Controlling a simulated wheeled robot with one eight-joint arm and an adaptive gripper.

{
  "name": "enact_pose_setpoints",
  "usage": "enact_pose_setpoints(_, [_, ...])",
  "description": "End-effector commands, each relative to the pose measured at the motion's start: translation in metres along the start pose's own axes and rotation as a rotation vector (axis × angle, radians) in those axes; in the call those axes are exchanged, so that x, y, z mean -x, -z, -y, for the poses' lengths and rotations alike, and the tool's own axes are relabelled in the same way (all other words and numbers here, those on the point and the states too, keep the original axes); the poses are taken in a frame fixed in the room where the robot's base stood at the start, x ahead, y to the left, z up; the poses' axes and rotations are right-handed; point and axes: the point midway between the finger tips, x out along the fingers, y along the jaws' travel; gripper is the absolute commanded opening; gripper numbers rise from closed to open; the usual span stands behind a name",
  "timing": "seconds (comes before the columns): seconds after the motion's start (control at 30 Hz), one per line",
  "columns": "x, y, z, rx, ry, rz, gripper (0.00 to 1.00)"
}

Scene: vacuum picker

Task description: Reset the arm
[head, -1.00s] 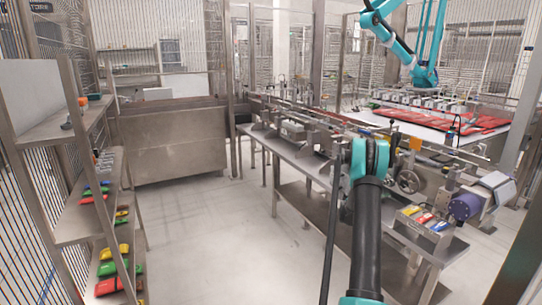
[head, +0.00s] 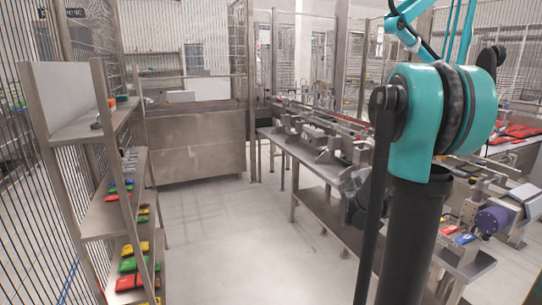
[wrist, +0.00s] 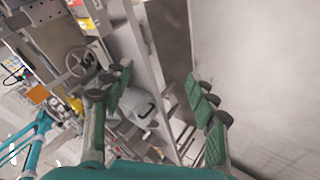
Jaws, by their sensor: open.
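My arm (head: 440,110) shows in the head view as a teal joint above a black link, large in the right half. My gripper is not visible in the head view. In the wrist view my gripper (wrist: 160,107) is open, its green-padded fingers wide apart with nothing between them. Beyond the fingers lie the steel conveyor bench and the pale floor.
The conveyor bench (head: 308,170) runs along the right, partly hidden by my arm. A shelf rack (head: 105,215) with red, yellow and green packets stands at left. A steel cabinet (head: 195,147) stands at the back. The floor (head: 230,225) between is clear.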

Motion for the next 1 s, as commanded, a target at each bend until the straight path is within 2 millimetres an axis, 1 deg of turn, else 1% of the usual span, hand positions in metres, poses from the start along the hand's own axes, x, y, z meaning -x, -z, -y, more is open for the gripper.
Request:
enact_pose_setpoints(0.03, [0.016, -0.018, 0.013, -0.013, 0.046, 0.005, 0.58])
enact_pose_setpoints(0.17, [0.050, -0.060, 0.050, -0.048, 0.170, 0.022, 0.58])
enact_pose_setpoints(0.2, [0.060, -0.073, 0.061, -0.058, 0.208, 0.029, 0.58])
enact_pose_setpoints(0.27, [0.075, -0.094, 0.078, -0.072, 0.266, 0.038, 0.58])
enact_pose_setpoints(0.3, [0.085, -0.108, 0.089, -0.081, 0.305, 0.044, 0.58])
enact_pose_setpoints(0.4, [0.107, -0.142, 0.116, -0.099, 0.397, 0.061, 0.58])
enact_pose_setpoints(0.5, [0.124, -0.171, 0.138, -0.113, 0.475, 0.077, 0.58])
enact_pose_setpoints(0.53, [0.128, -0.178, 0.144, -0.116, 0.494, 0.080, 0.58])
enact_pose_setpoints(0.6, [0.136, -0.191, 0.154, -0.122, 0.531, 0.087, 0.58])
enact_pose_setpoints(0.7, [0.142, -0.202, 0.163, -0.127, 0.563, 0.095, 0.58])
enact_pose_setpoints(0.8, [0.144, -0.206, 0.166, -0.129, 0.575, 0.098, 0.58])
enact_pose_setpoints(1.0, [0.144, -0.206, 0.166, -0.129, 0.575, 0.098, 0.58])
